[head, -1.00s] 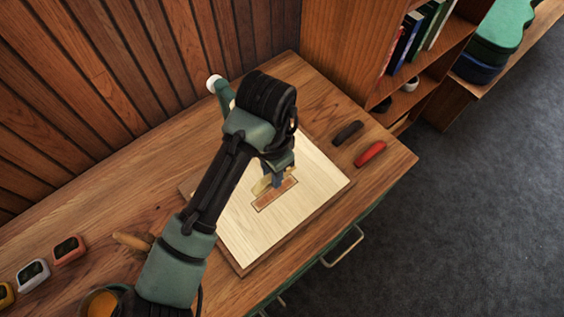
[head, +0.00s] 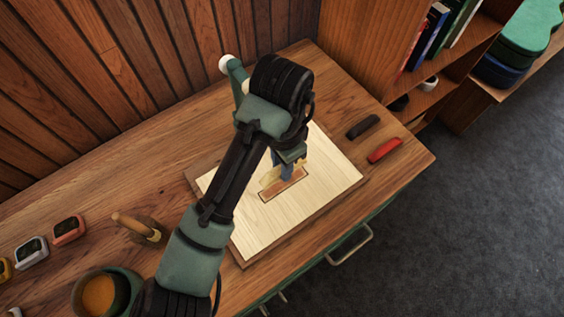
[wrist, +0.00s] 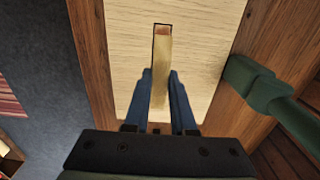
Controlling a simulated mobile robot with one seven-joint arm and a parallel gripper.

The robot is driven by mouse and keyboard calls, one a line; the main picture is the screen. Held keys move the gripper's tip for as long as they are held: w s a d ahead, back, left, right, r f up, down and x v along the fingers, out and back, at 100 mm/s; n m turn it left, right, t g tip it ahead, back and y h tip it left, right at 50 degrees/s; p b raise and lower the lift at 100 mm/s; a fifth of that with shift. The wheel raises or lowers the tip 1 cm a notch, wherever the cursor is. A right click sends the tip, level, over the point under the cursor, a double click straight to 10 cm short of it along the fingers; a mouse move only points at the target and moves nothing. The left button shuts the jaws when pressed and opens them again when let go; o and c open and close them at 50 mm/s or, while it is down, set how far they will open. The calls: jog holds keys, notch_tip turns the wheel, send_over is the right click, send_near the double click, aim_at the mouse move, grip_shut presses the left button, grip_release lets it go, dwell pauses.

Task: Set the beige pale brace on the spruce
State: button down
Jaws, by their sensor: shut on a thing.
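The pale spruce (head: 325,178) is a flat light-wood sheet on a brown board on the bench. A brown outlined rectangle (head: 294,187) is marked on it. My gripper (head: 284,170) points down over this rectangle, shut on the beige brace (head: 269,178), a narrow pale strip. In the wrist view, the brace (wrist: 161,68) stands between the two blue fingers, roughly in line with the rectangle, whose far end (wrist: 162,30) shows past it. The brace hides most of the rectangle there. I cannot tell whether the brace touches the spruce.
A black object (head: 362,127) and a red one (head: 384,150) lie right of the board. A green object with a white end (head: 235,73) stands behind it.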

aim_at(282, 185)
jog(key=shift+f+b, duration=2.2)
jog(key=shift+f, duration=0.7)
jog(key=shift+c, duration=1.9)
grip_release()
jog(key=shift+r+p, duration=3.6)
